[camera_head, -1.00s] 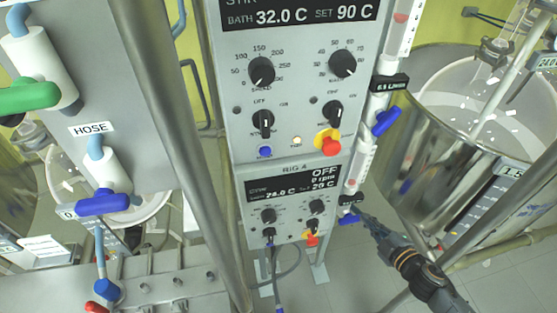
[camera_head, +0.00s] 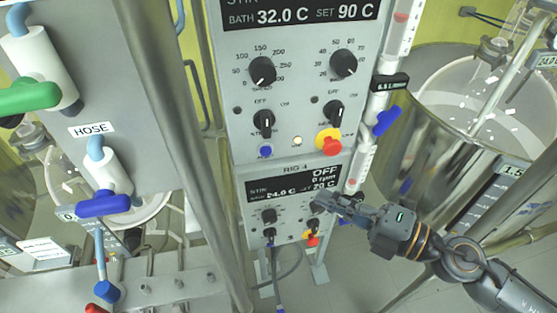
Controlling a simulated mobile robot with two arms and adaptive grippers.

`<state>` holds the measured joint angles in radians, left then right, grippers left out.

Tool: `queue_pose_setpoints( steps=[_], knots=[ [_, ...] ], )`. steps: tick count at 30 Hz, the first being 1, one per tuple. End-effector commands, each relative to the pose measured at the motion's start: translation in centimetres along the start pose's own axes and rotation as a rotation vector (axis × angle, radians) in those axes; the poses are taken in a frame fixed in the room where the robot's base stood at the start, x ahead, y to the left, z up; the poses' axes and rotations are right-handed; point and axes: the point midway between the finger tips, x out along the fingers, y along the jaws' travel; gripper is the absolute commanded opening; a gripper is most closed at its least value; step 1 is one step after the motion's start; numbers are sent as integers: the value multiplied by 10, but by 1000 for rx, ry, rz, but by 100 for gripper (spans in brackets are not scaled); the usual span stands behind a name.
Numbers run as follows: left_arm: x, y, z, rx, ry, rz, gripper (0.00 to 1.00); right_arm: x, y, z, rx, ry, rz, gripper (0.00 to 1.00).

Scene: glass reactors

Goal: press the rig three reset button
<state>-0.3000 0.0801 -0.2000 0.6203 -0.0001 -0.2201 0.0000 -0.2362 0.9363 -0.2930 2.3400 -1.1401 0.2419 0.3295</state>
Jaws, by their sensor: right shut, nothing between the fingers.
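The upper control panel (camera_head: 285,104) shows 32.0 C and 90 C; its rig name is out of view. A small round blue button (camera_head: 265,151) sits at its lower left, and a red mushroom button on a yellow base (camera_head: 330,143) at its lower right. No reset label is legible. My right gripper (camera_head: 322,203) is shut and empty. It overlaps the right side of the lower panel, labelled RIG 4 (camera_head: 293,168), and lies below and right of the blue button, apart from it in the picture. It hides part of a lower right knob. My left gripper is out of view.
Black knobs (camera_head: 262,71) stick out of the upper panel. Metal posts (camera_head: 168,120) stand left of it. A flow tube with a blue valve handle (camera_head: 386,121) runs along its right side. A large steel vessel (camera_head: 430,150) stands at the right.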

Motion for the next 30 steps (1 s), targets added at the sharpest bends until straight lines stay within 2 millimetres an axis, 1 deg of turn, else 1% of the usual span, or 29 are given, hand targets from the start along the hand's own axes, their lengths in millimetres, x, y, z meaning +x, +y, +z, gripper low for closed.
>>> queue_pose_setpoints(
  steps=[5, 8, 11, 14, 18, 21, 24, 25, 27, 30],
  knots=[
    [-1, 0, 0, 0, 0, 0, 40, 1, 0, 1, 1, -2, 1, 0],
    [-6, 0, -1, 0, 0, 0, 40, 5, 2, 2, 2, -3, 2, 0],
    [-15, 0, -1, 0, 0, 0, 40, 13, 5, 2, 2, -4, 3, 0],
    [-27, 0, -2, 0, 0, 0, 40, 27, 7, 1, 0, -2, 4, 0],
    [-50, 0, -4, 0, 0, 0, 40, 57, 10, 1, 2, -2, 6, 0],
    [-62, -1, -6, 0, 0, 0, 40, 79, 9, 1, 3, -2, 5, 0],
    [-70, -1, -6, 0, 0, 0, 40, 99, 7, 2, 2, -3, 5, 0],
    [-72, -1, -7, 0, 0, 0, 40, 105, 6, 1, 3, -1, 4, 0],
    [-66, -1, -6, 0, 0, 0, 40, 112, 0, 12, 0, -4, 2, 0],
    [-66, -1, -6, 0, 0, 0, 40, 120, 0, 21, 1, -3, 2, 0]
  ],
)
